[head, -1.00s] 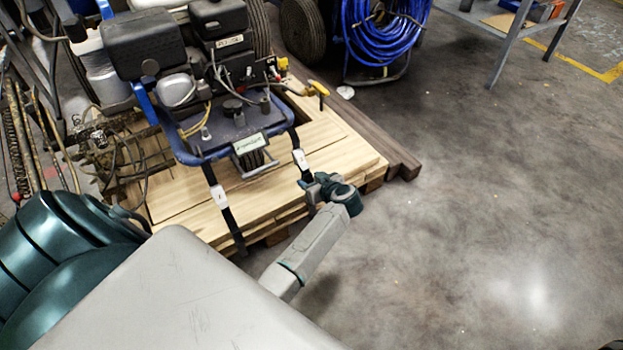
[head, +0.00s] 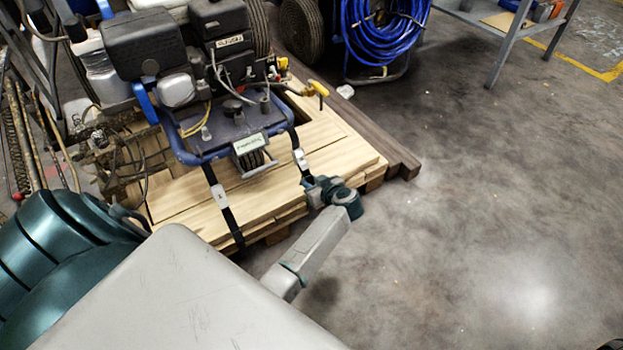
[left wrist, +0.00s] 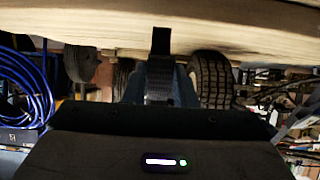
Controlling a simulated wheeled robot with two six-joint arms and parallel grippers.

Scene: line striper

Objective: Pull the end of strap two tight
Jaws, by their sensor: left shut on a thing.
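Two black straps with white tags run from the blue-framed line striper (head: 225,135) over the edge of the wooden pallet (head: 335,160). The right-hand strap (head: 295,140), taken as strap two, goes down to my left gripper (head: 313,190) at the pallet's front edge. My left gripper is shut on this strap's end; its fingertips are small and partly hidden in the head view. In the left wrist view the strap (left wrist: 161,42) comes straight over the board edge toward the gripper. The other strap (head: 226,212) hangs over the pallet edge to the left. My right gripper is not in view.
A blue hose reel (head: 385,35) stands behind the pallet, and a grey metal table (head: 510,20) is at the back right. Dark timber (head: 402,162) lies along the pallet's right side. The concrete floor (head: 480,220) at right is clear.

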